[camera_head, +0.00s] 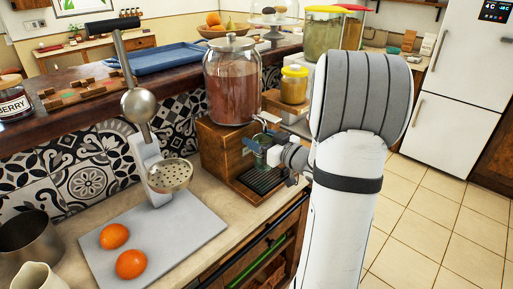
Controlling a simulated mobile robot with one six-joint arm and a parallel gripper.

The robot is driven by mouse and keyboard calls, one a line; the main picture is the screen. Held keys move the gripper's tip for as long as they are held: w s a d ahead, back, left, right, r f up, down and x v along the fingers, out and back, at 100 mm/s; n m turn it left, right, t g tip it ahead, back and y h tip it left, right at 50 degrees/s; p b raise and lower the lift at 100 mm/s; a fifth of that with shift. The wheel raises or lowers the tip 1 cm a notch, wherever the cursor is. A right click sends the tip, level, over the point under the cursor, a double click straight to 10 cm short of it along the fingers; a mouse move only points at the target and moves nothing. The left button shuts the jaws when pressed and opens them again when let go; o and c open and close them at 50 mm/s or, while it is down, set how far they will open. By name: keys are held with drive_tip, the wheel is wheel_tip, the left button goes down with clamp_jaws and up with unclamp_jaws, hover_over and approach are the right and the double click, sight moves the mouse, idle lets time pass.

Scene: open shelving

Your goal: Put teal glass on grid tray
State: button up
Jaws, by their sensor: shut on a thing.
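My gripper (264,141) is shut on the teal glass (261,157), a small greenish see-through glass in front of the wooden dispenser stand. The glass looks upright. The grid tray (265,181), a dark slatted tray, lies at the foot of the stand, below the glass and my gripper. I cannot tell whether the glass touches the tray. My wrist and arm come in from the right and hide part of the tray's right side.
A metal juicer (151,140) and two oranges (130,264) are on a grey board at left.

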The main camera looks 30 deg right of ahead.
drive_tip(key=f, duration=0.3)
drive_tip(key=shift+w+a+f, duration=0.1)
drive_tip(key=shift+w+f, duration=0.2)
drive_tip(key=shift+w, duration=0.05)
drive_tip(key=shift+f+b, duration=0.2)
drive_tip(key=shift+b, duration=0.2)
drive_tip(key=o, duration=1.5)
drive_tip(key=shift+s+r, duration=0.1)
drive_tip(key=shift+r+p, duration=0.25)
drive_tip(key=shift+p, duration=0.1)
drive_tip(key=v, duration=1.2)
drive_tip(key=shift+a+b, duration=0.1)
drive_tip(key=shift+b, duration=0.25)
